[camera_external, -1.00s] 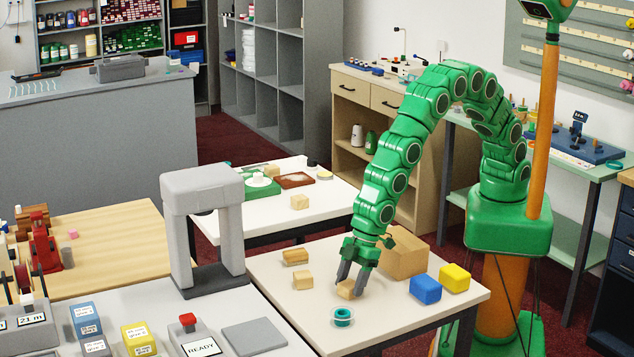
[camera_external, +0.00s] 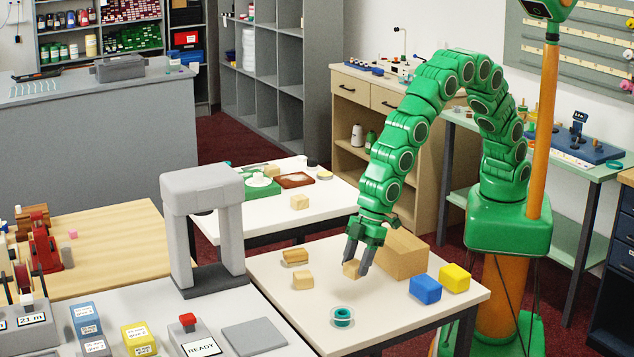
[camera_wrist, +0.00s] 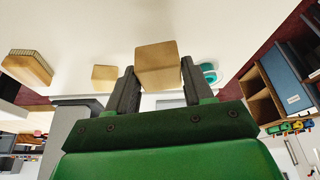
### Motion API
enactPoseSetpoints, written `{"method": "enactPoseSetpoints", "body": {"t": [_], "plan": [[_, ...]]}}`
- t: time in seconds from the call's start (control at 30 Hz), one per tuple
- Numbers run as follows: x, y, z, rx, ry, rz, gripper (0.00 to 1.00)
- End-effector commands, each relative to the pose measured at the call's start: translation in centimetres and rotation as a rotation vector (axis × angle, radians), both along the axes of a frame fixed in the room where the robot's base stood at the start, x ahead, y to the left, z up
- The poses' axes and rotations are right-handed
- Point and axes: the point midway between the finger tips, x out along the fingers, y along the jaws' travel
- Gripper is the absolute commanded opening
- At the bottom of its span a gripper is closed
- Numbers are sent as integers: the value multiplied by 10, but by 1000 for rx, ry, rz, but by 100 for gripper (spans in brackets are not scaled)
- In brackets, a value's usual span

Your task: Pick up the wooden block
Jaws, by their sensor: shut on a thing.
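My gripper (camera_external: 362,256) is shut on a small tan wooden block (camera_external: 351,269) and holds it above the white table. The wrist view shows the same block (camera_wrist: 158,66) between the two dark fingers. Another wooden block (camera_external: 303,280) stands on the table to the left of my gripper. A flatter wooden piece (camera_external: 295,257) with a brush-like or layered look lies behind that one. Both of these also show at the left of the wrist view.
A large cardboard-coloured box (camera_external: 405,255) stands close behind and right of my gripper. A blue block (camera_external: 425,289) and a yellow block (camera_external: 454,278) sit to the right. A teal ring or spool on a clear dish (camera_external: 343,317) lies in front. The table's front right (camera_external: 400,325) is clear.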

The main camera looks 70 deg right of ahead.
Motion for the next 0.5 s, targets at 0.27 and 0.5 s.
{"method": "enactPoseSetpoints", "body": {"t": [0.27, 0.5], "plan": [[-16, -23, 34, 1, -1, 1, 22], [-35, -50, 51, 0, 0, 1, 22]]}}
